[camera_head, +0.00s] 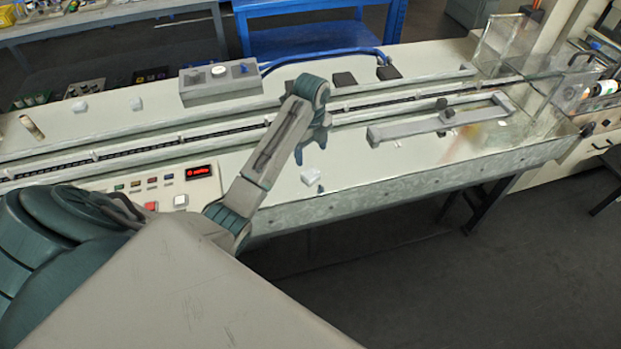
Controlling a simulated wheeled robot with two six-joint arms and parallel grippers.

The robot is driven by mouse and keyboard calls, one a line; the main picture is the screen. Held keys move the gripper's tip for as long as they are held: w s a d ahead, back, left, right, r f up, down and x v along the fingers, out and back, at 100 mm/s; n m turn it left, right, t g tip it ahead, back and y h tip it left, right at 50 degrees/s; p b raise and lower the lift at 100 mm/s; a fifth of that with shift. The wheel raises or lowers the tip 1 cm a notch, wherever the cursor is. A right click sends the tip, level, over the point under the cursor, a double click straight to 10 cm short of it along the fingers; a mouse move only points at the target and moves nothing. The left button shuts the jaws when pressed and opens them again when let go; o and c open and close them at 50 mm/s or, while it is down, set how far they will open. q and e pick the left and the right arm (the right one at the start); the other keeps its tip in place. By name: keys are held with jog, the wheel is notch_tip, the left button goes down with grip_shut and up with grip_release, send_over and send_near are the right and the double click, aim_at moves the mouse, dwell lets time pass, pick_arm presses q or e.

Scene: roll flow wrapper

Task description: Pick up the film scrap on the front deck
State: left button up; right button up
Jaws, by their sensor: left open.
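A small whitish film scrap (310,176) lies on the pale front deck (352,166), close to its front edge. My left gripper (311,148) hangs just above and behind the scrap in the picture, with its blue fingers pointing down. Its fingers are apart with nothing visible between them. A gap shows between the fingers and the scrap, so it appears not to touch it. My right gripper is out of view.
A grey bracket (420,129) with a dark knob lies on the deck to the right. A control panel with a red display (198,172) is at the left. A chain channel (236,130) runs behind. A clear guard (545,110) stands at the right end.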

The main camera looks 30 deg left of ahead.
aim_at(310, 173)
pick_arm(q)
notch_tip(310, 173, down, 3)
jog(key=shift+f+p, duration=0.2)
jog(key=shift+p, duration=0.55)
notch_tip(310, 173, down, 4)
jog(key=shift+s+f+p, duration=0.1)
jog(key=shift+f+p, duration=0.05)
jog(key=shift+p, duration=0.85)
jog(key=shift+f, duration=0.4)
jog(key=c, duration=1.1)
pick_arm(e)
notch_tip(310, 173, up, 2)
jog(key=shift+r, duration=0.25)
